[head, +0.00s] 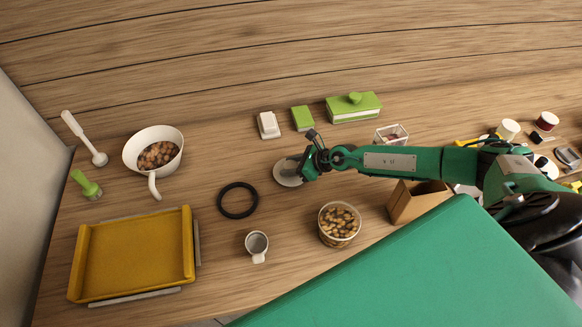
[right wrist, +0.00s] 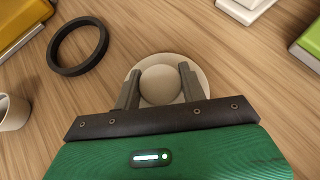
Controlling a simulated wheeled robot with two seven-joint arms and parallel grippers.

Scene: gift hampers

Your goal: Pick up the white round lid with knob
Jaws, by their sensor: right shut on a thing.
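The white round lid with knob (head: 287,173) is near the middle of the table in the head view. In the right wrist view the lid (right wrist: 203,82) shows as a pale disc with a round knob (right wrist: 160,85) on top. My right gripper (head: 300,168) is over the lid, with its two fingers on either side of the knob in the right wrist view (right wrist: 158,88). It is shut on the knob. I cannot tell whether the lid still touches the table. My left gripper is not in view.
A black ring (head: 238,200) lies left of the lid, and a small mug (head: 257,246) stands in front. A tub of brown pieces (head: 339,224) and a brown box (head: 415,202) stand to the right. A yellow tray (head: 135,255) is front left.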

